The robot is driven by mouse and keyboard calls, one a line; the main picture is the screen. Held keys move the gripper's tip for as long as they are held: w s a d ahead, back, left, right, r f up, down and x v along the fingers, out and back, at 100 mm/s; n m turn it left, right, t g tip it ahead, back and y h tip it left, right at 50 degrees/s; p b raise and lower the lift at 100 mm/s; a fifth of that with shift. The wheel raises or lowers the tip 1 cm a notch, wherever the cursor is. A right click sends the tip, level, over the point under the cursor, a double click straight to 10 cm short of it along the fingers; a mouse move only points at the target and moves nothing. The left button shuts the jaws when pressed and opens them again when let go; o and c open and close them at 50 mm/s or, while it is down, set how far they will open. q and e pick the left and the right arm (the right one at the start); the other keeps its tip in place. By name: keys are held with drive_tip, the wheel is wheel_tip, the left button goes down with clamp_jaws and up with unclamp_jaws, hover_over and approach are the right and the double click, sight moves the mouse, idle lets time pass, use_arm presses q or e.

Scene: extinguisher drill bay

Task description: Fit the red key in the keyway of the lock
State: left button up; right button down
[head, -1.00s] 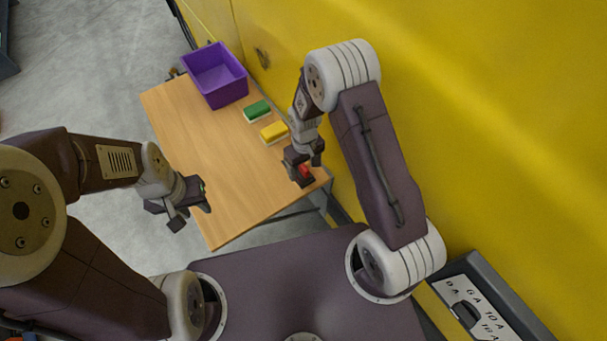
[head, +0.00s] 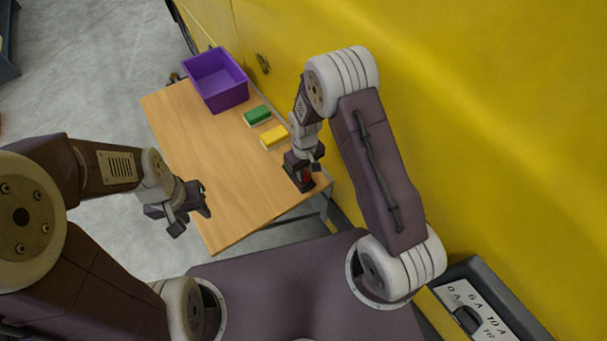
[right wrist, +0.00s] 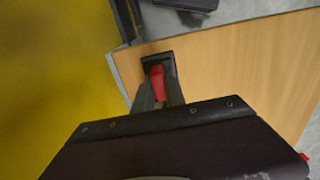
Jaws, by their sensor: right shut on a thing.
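The red key (right wrist: 157,83) is held between the fingers of my right gripper (right wrist: 160,92) in the right wrist view. Its far end meets a dark block, the lock (right wrist: 153,59), at the table's near right corner. I cannot tell whether the key's tip is inside the keyway. In the head view my right gripper (head: 302,170) points down over the lock (head: 298,184), and only a little of the red key (head: 307,178) shows. My left gripper (head: 192,217) is open and empty, beside the table's left edge.
The wooden table (head: 205,155) has clear room in its middle and left. A yellow block (head: 274,134), a green block (head: 257,114) and a purple bin (head: 222,94) stand along its right and far sides. A yellow wall (head: 480,110) rises close to my right arm.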

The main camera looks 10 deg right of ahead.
drive_tip(key=shift+r, duration=0.15)
drive_tip(key=shift+r+p, duration=1.2)
drive_tip(key=shift+r, duration=0.15)
wheel_tip(320, 180, up, 4)
drive_tip(key=p, duration=0.3)
